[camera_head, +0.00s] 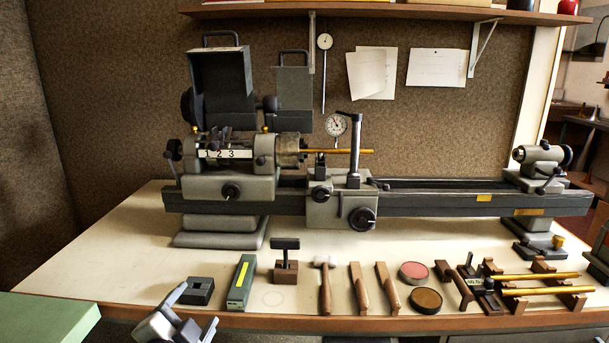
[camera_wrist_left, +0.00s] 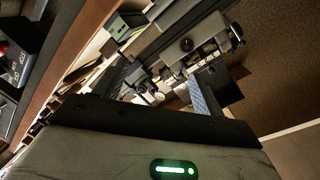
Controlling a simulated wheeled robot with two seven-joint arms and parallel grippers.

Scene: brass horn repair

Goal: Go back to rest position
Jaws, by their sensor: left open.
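My left gripper (camera_head: 196,308) is at the bottom left of the head view, near the front edge of the workbench (camera_head: 120,240). Its fingers are apart with nothing seen between them. In the left wrist view the open fingers point towards the lathe (camera_wrist_left: 190,45), which stands beyond them. In the head view the grey lathe (camera_head: 425,203) stands along the back of the bench, with a brass rod (camera_head: 355,151) in its chuck. My right gripper is not in view.
Along the bench front lie a dark block (camera_head: 200,290), a green block (camera_head: 241,283), a mallet (camera_head: 325,285), wooden-handled tools (camera_head: 359,287), two round tins (camera_head: 413,271) and brass rods on wooden rests (camera_head: 540,276). A green surface (camera_head: 45,320) is at lower left.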

